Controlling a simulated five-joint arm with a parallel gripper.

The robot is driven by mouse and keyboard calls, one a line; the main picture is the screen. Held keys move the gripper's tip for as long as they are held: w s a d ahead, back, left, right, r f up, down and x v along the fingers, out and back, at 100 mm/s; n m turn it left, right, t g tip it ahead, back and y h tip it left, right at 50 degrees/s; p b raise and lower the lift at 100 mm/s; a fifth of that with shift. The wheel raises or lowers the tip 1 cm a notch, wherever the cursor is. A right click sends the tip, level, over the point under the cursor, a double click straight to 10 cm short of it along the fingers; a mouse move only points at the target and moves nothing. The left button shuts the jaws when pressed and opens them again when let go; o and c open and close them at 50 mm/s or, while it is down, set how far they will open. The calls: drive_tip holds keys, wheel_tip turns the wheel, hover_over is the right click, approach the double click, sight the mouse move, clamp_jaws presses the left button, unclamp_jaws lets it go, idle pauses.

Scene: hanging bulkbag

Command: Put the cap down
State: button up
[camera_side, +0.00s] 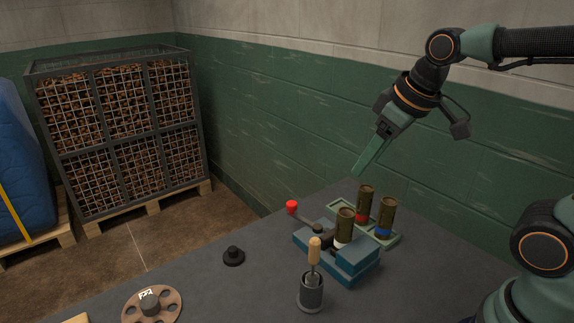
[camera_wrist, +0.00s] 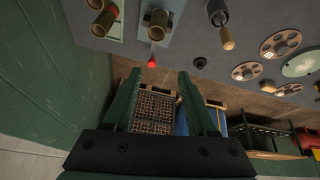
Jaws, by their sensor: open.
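A small black cap-like piece with a raised knob (camera_side: 234,256) sits upright on the dark table, left of the blue fixture. It also shows in the wrist view (camera_wrist: 200,63) as a small dark disc. My gripper (camera_side: 363,168) is raised high above the back of the table, its green fingers pointing down and left. In the wrist view my gripper (camera_wrist: 158,75) has its two fingers spread apart with nothing between them. It is well apart from the black piece.
A blue fixture (camera_side: 350,266) with a red-knobbed lever (camera_side: 292,207) holds an olive cylinder (camera_side: 345,226). Behind it, a green tray (camera_side: 384,241) holds two more cylinders. A wooden-handled tool (camera_side: 314,250) stands in a dark cup (camera_side: 311,295). A reel (camera_side: 168,308) lies front left.

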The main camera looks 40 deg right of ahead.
drive_tip(key=shift+s+d+f+m+t, duration=0.15)
drive_tip(key=shift+s+d+f+m, duration=0.2)
drive_tip(key=shift+s+f+m, duration=0.25)
drive_tip(key=shift+s+d+f+m+t, duration=0.15)
drive_tip(key=shift+s+d+f+m, duration=0.15)
drive_tip(key=shift+s+m, duration=0.35)
drive_tip(key=shift+s, duration=0.15)
drive_tip(key=o, duration=0.7)
drive_tip(key=shift+a+r+n, duration=0.1)
drive_tip(key=shift+a+n, duration=0.05)
drive_tip(key=shift+n, duration=0.2)
drive_tip(key=n+g, duration=0.6)
drive_tip(key=n, duration=1.1)
hover_over(315, 239)
drive_tip(key=shift+n, duration=0.3)
wheel_tip(315, 239, down, 10)
drive_tip(key=shift+r, duration=0.25)
